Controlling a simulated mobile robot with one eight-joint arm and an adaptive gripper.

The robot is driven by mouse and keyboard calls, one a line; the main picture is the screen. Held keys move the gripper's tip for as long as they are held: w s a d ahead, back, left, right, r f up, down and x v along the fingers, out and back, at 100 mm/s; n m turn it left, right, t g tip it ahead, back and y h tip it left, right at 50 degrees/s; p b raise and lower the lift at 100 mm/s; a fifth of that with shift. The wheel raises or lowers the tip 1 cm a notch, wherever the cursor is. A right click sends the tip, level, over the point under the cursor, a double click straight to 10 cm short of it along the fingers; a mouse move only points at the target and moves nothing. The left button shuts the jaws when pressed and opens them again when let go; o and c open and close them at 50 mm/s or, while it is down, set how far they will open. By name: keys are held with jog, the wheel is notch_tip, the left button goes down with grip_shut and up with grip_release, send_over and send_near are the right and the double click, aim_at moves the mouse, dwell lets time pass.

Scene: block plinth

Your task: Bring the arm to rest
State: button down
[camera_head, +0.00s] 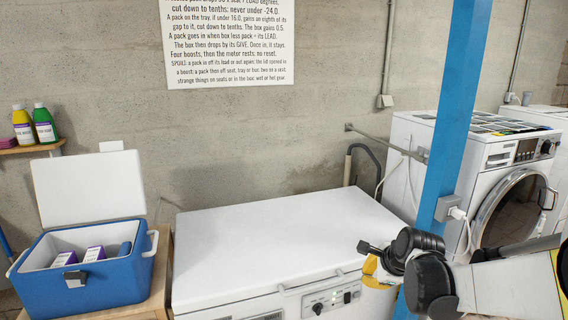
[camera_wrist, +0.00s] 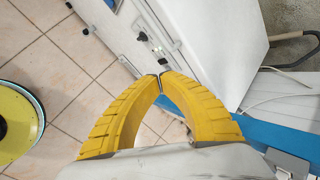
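My gripper (camera_wrist: 160,77) shows in the wrist view as two curved yellow fingers. Their tips meet and nothing shows between them, so it is shut and empty. In the head view, part of my arm (camera_head: 430,280) is at the lower right, in front of the blue post and the washing machine. A yellow part of my gripper (camera_head: 376,272) shows there beside the right end of the white chest freezer, and its fingertips cannot be made out. In the wrist view, the freezer front (camera_wrist: 180,50) lies beyond the fingertips.
The white chest freezer (camera_head: 270,235) has its lid down. A blue cool box (camera_head: 95,275) with its lid open holds several packs. A blue post (camera_head: 452,110) stands before a washing machine (camera_head: 515,205).

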jog(key=s+a+r+n, duration=0.2)
jog(key=s+r+n, duration=0.1)
jog(key=s+n, duration=0.6)
jog(key=s+a+r+n+h, duration=0.1)
jog(key=s+r+n, duration=0.3)
jog(key=s+n, duration=0.6)
jog(key=s+a, duration=0.1)
jog(key=s, duration=0.6)
jog(key=shift+s+r+n, duration=0.2)
jog(key=shift+n, duration=0.1)
